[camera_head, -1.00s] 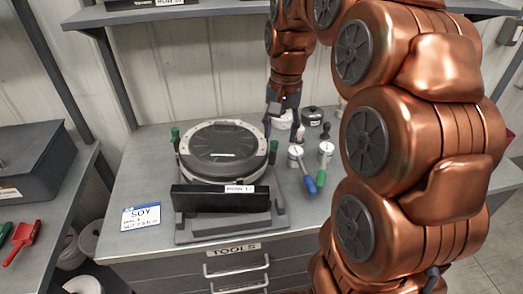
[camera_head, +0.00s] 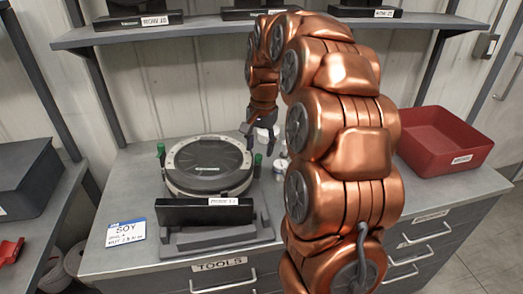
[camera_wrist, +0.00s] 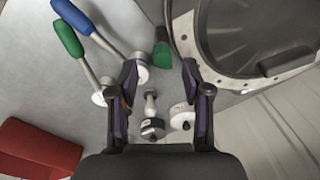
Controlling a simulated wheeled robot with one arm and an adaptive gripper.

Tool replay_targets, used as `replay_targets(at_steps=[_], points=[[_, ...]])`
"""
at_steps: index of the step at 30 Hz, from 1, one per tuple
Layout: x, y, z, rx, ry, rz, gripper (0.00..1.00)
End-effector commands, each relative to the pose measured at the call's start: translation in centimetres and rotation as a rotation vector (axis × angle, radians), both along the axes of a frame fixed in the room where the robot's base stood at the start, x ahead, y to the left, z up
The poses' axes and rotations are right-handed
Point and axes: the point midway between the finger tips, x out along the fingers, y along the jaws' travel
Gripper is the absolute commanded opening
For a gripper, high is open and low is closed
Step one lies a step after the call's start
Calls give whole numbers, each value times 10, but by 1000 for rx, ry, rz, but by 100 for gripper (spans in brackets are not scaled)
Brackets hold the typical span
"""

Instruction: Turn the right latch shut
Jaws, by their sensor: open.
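The seed meter (camera_head: 208,165) is a round grey drum with a pale rim and dark lid on a dark stand. Its right latch (camera_head: 257,160) has a green knob at the drum's right side; the left latch (camera_head: 161,151) has one at its left side. My gripper (camera_head: 257,135) is open and empty behind the right latch. In the wrist view the green latch knob (camera_wrist: 162,59) shows beyond and between the fingertips of my gripper (camera_wrist: 160,78), beside the drum rim (camera_wrist: 187,35). I see no contact. The latch's lower part is hidden.
Tools with a blue handle (camera_wrist: 72,15) and a green handle (camera_wrist: 67,38) lie beside the gripper. Small white-and-black pieces (camera_wrist: 152,128) lie below the fingers. A red bin (camera_head: 443,140) stands at the right. A black labelled block (camera_head: 205,211) is before the meter.

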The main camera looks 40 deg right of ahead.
Motion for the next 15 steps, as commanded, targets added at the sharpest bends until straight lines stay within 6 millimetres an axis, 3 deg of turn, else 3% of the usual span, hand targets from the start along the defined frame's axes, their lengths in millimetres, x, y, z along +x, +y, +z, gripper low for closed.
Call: replay_targets(at_steps=[6,15], points=[[0,1,-21,0,3,2,49],[2,2,-31,-1,1,3,49]])
